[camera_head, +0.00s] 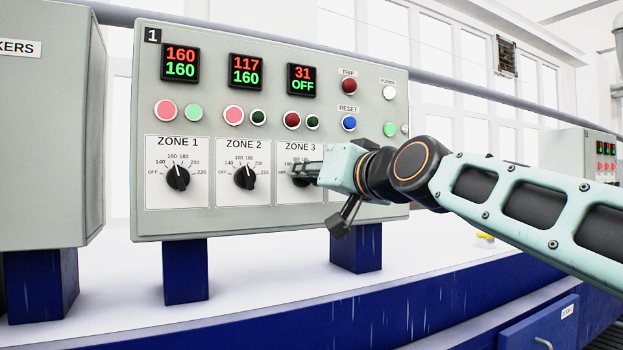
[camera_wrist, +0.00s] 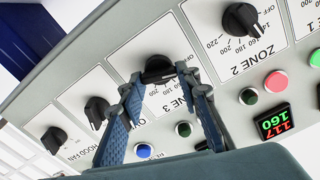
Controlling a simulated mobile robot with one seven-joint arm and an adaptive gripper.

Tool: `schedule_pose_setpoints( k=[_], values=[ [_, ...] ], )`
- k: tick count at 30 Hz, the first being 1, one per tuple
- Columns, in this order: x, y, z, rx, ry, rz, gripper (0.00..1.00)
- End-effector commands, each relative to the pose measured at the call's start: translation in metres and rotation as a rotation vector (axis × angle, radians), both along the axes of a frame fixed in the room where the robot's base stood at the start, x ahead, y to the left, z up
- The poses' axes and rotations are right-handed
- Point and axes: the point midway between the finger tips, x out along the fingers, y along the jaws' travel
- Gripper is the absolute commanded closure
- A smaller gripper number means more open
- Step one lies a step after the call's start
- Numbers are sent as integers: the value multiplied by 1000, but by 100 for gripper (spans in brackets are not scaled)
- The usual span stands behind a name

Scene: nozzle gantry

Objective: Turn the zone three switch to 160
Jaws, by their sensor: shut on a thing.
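The zone three switch (camera_wrist: 158,67) is a black rotary knob on a white dial plate on the grey control panel. In the wrist view my gripper (camera_wrist: 160,78) has its two blue fingers on either side of the knob, shut on it. In the head view my gripper (camera_head: 305,172) reaches the ZONE 3 plate from the right and covers much of its dial. The knob's pointer direction cannot be made out. The zone three display (camera_head: 302,79) reads 31 in red and OFF in green.
The zone two switch (camera_head: 245,177) and zone one switch (camera_head: 178,177) stand to the left in the head view. Indicator lamps line the row above. In the wrist view, more black knobs (camera_wrist: 97,112) lie to the left. A grey cabinet (camera_head: 50,140) stands left of the panel.

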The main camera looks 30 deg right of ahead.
Motion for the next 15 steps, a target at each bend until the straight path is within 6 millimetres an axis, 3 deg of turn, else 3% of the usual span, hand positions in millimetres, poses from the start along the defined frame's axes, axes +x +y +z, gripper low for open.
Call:
schedule_pose_setpoints(
  k=[15],
  values=[
    [0, -3, -4, 425, 15, -3, 94]
  ],
)
